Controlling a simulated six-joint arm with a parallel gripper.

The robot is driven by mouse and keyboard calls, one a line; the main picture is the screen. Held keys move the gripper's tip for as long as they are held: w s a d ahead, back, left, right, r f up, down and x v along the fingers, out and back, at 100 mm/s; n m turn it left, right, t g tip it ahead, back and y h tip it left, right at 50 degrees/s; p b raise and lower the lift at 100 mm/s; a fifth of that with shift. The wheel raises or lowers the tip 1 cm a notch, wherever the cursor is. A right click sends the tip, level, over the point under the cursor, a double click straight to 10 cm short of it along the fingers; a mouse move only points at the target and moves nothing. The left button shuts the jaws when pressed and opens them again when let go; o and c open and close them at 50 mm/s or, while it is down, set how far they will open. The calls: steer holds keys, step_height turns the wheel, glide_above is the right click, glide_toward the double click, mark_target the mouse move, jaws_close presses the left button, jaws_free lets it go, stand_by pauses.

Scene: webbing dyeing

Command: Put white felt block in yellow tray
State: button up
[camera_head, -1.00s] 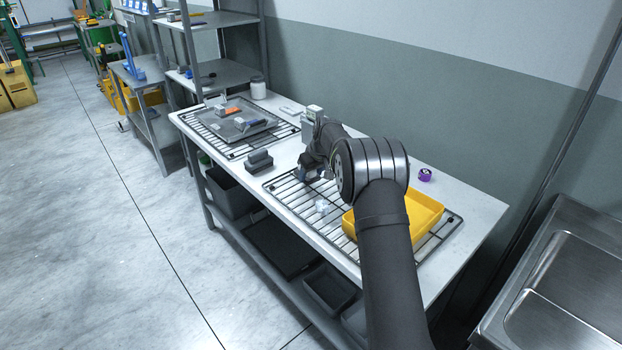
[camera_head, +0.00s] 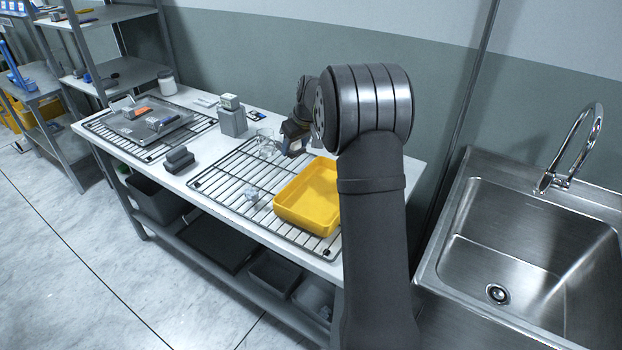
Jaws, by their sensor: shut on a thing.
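The yellow tray (camera_head: 305,220) sits on the right part of the near wire rack, with its right side hidden behind my arm. My gripper (camera_head: 292,150) is low over the rack's back part, behind and slightly left of the tray, apart from it. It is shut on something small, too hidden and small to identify. I cannot make out the white felt block for certain in the head view. The visible part of the tray looks empty.
A clear glass (camera_head: 266,143) stands just left of my gripper. A small clear, crumpled-looking object (camera_head: 251,193) lies on the rack left of the tray. Grey blocks (camera_head: 233,121) stand behind the rack, and darker ones (camera_head: 179,160) at its left. A sink (camera_head: 530,235) is at the right.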

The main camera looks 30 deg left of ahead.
steer(key=s+d+m+t+h, duration=0.15)
steer(key=d+m, duration=0.45)
steer(key=d, duration=1.7)
glide_above(323, 199)
steer(key=s+d, duration=0.1)
steer(key=shift+t+y, duration=0.25)
steer(key=f, duration=0.6)
steer(key=shift+d+f, duration=0.2)
steer(key=shift+f, duration=0.2)
steer(key=shift+a+f, duration=0.1)
steer(key=shift+f, duration=2)
steer(key=shift+f, duration=0.15)
steer(key=o, duration=1)
